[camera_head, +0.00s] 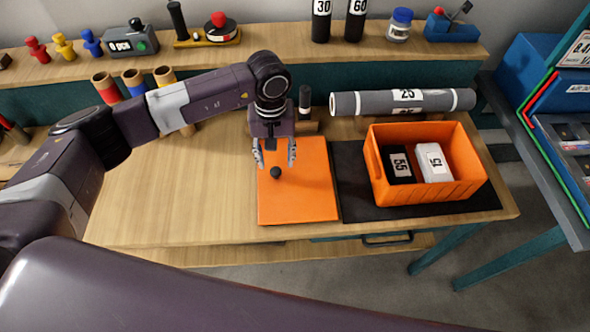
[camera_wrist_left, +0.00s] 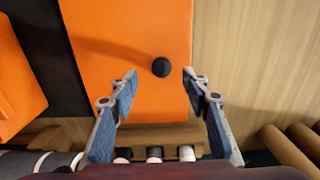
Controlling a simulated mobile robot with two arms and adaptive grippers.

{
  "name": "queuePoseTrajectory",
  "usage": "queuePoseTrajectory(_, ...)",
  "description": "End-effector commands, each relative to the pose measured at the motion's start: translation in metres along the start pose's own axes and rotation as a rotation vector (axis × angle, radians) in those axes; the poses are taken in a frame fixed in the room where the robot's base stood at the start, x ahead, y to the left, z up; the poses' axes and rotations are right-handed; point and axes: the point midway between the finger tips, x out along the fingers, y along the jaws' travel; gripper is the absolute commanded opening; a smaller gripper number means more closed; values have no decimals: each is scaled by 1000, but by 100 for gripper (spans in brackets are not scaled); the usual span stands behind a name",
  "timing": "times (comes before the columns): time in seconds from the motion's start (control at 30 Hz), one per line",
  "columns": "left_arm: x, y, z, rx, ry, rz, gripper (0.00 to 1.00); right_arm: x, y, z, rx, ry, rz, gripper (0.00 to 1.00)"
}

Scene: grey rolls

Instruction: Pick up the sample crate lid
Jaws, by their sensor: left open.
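The sample crate lid (camera_head: 300,200) is a flat orange panel with a small black knob (camera_head: 275,172) on top. It lies on the wooden bench, left of the orange crate (camera_head: 440,191). My left gripper (camera_head: 274,160) is open and empty above the lid, near its far edge, pointing down. In the left wrist view the lid (camera_wrist_left: 125,30) fills the middle. The knob (camera_wrist_left: 161,67) shows just beyond the open fingertips (camera_wrist_left: 160,76), between them and nearer the right one. My right gripper is not in view; a large dark arm link of mine crosses the bottom of the head view.
The crate holds a black block (camera_head: 397,167) and a white block (camera_head: 432,163) on a dark mat (camera_head: 357,196). A grey roll (camera_head: 440,101) lies behind it. Small dark cylinders (camera_head: 305,98) stand behind the lid. The bench (camera_head: 170,200) is clear left of the lid.

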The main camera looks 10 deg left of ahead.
Motion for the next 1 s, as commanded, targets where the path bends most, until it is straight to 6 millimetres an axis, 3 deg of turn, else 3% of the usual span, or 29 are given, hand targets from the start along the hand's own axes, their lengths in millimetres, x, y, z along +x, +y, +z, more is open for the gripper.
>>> queuePoseTrajectory(0.1, 10, -1, 2, -1, -4, 0, 43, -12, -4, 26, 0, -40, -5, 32)
queuePoseTrajectory(0.23, 27, -3, 4, -2, -5, -1, 43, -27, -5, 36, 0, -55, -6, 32)
queuePoseTrajectory(0.4, 49, -2, 4, -1, -3, 2, 43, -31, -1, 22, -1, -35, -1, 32)
queuePoseTrajectory(0.53, 55, -3, 3, 0, 0, 2, 43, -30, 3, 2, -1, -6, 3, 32)
queuePoseTrajectory(0.67, 55, -3, 3, 0, 0, 2, 43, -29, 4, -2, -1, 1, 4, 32)
queuePoseTrajectory(1.0, 55, -3, 3, 0, 0, 2, 8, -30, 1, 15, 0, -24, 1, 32)
